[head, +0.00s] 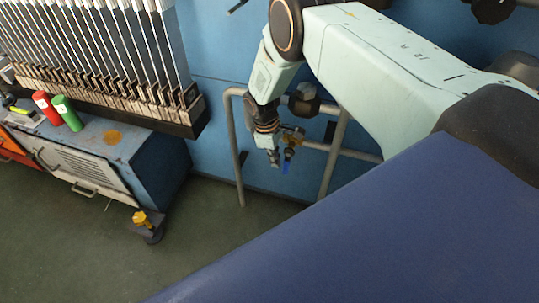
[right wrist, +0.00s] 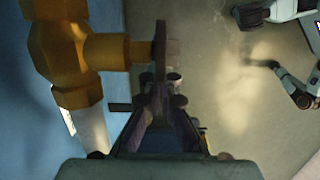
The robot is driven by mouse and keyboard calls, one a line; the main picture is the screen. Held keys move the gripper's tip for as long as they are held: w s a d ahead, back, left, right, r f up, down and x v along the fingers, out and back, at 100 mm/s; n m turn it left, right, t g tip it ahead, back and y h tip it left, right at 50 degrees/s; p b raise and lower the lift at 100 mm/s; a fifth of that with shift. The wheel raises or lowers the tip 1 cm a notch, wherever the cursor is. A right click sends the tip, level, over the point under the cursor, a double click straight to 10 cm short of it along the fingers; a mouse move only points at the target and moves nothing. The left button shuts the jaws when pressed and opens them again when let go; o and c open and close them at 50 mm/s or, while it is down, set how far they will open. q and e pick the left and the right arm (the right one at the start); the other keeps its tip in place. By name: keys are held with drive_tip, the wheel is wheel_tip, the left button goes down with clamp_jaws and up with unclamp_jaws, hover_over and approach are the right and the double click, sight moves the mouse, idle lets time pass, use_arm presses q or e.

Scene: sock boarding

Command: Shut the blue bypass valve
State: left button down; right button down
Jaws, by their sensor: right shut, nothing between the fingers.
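The bypass valve has a brass body (head: 293,137) on the grey pipework, with a blue handle (head: 287,161) pointing down below it. My right gripper (head: 274,158) is just left of the handle, pointing down, with its fingers shut and empty. In the right wrist view the brass body (right wrist: 62,50) fills the upper left. The handle (right wrist: 160,65) shows there as a dark, thin, edge-on shape right in front of the closed fingertips (right wrist: 162,105). I cannot tell whether they touch. My left gripper is not in view.
Grey pipes (head: 240,150) stand before a blue wall. A blue cabinet (head: 110,150) with a red can (head: 46,106) and a green can (head: 68,113) stands left, below a rack of bars (head: 110,60).

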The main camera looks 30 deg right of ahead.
drive_tip(key=shift+s+d+r, duration=0.1)
drive_tip(key=shift+s+d, duration=0.05)
drive_tip(key=shift+s, duration=0.15)
drive_tip(key=shift+s+d+f+p, duration=0.3)
drive_tip(key=shift+s+d, duration=0.1)
drive_tip(key=shift+s, duration=0.15)
